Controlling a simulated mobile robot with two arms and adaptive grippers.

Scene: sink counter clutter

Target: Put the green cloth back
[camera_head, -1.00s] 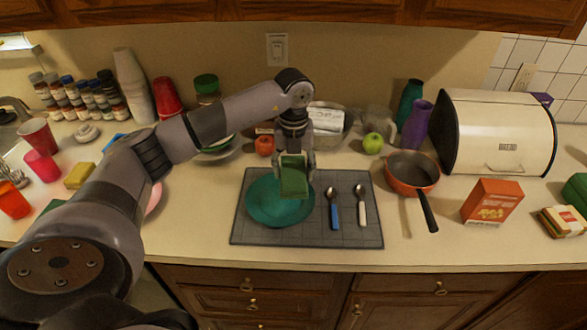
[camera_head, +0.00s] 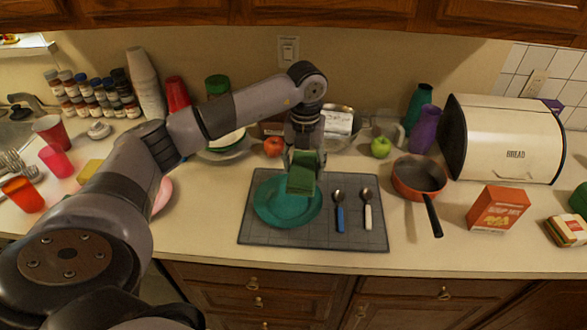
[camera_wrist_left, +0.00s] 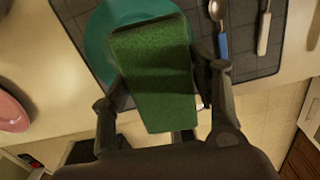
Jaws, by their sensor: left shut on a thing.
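The green cloth (camera_head: 302,178) is a small folded green block. My left gripper (camera_head: 303,163) is shut on it and holds it over the right part of the teal plate (camera_head: 268,207). In the left wrist view the cloth (camera_wrist_left: 157,75) sits between the two fingers of the left gripper (camera_wrist_left: 165,90) and covers part of the teal plate (camera_wrist_left: 98,42). I cannot tell the exact gap between cloth and plate. My right gripper is not in view.
The plate lies on a grey placemat (camera_head: 360,240) with a blue-handled spoon (camera_head: 339,212) and a white-handled spoon (camera_head: 367,212). An orange pan (camera_head: 420,178), a soup box (camera_head: 497,208) and a bread box (camera_head: 505,140) stand to the right. Cups and a yellow sponge (camera_head: 90,170) are left.

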